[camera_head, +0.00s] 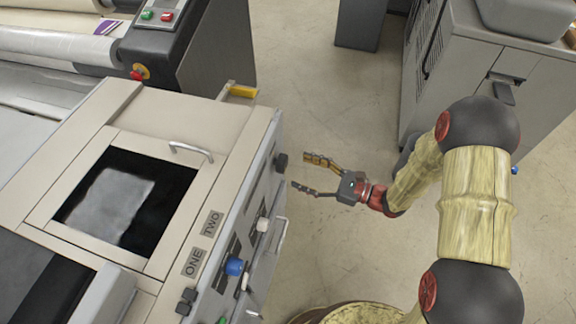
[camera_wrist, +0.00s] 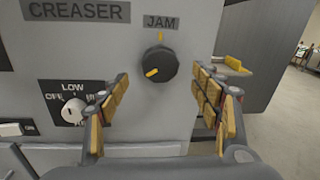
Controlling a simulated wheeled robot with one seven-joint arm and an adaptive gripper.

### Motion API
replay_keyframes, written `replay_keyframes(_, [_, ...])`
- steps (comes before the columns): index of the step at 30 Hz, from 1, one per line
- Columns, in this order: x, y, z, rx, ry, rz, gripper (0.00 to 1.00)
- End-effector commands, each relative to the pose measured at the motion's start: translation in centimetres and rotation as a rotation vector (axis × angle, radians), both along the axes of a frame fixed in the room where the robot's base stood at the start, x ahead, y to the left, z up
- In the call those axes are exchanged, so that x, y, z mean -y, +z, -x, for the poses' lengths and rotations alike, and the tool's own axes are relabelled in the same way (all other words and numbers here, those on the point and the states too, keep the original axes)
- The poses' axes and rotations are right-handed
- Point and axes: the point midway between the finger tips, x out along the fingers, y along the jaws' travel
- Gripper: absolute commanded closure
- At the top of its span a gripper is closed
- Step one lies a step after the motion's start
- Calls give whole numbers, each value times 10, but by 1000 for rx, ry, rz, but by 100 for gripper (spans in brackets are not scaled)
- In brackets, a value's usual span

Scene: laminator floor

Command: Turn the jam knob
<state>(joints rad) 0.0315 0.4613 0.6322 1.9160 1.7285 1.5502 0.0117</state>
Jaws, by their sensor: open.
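The jam knob (camera_wrist: 158,64) is a round black knob with a yellow pointer mark, under a JAM label on the grey machine front in the wrist view. Its pointer is turned toward the lower left, while a yellow tick sits above the knob. In the head view a dark knob (camera_head: 281,161) stands out from the machine's side near its far end. My gripper (camera_wrist: 160,100) is open and empty, with one finger to each side below the knob. The knob appears beyond the fingertips, apart from them. My gripper also shows in the head view (camera_head: 305,173), facing the machine's side.
A white LOW/OFF/HI selector (camera_wrist: 74,110) sits left of my left finger. A yellow part (camera_wrist: 234,63) juts out at the machine's right edge. In the head view, a blue knob (camera_head: 234,266) and a white knob (camera_head: 262,224) stick out nearer. The floor (camera_head: 310,80) beyond is clear.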

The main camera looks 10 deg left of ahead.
Motion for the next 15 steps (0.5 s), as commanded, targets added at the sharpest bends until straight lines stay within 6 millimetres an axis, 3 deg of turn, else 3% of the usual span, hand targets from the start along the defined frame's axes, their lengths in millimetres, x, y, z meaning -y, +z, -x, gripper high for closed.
replay_keyframes(6, [-35,-1,-5,-1,4,0,36])
replay_keyframes(15, [-56,0,-10,-3,1,0,36])
